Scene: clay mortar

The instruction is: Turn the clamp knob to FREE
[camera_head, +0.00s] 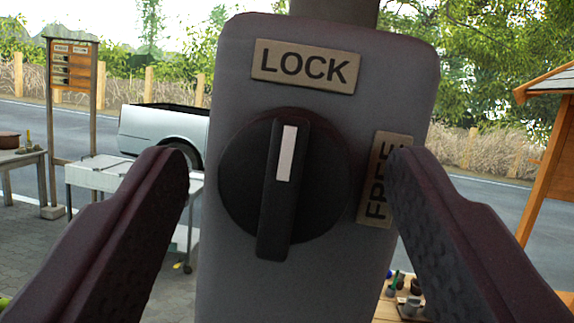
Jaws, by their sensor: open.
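The clamp knob (283,215) is a round black dial with a raised bar handle, mounted on a grey panel (290,290). A white mark (287,153) at the top of the bar points up toward the LOCK label (305,66). The FREE label (377,210) is turned sideways to the right of the knob and is partly hidden by my right finger. My gripper (292,165) is open, with one dark finger on each side of the knob. The fingers look apart from the bar; the depth gap to the knob cannot be told.
A dark post (335,11) rises behind the panel's top. A white table (95,172) and a pickup truck (165,130) stand behind at left. A wooden shelf with small pots (411,306) is low at right, near an orange wooden frame (552,165).

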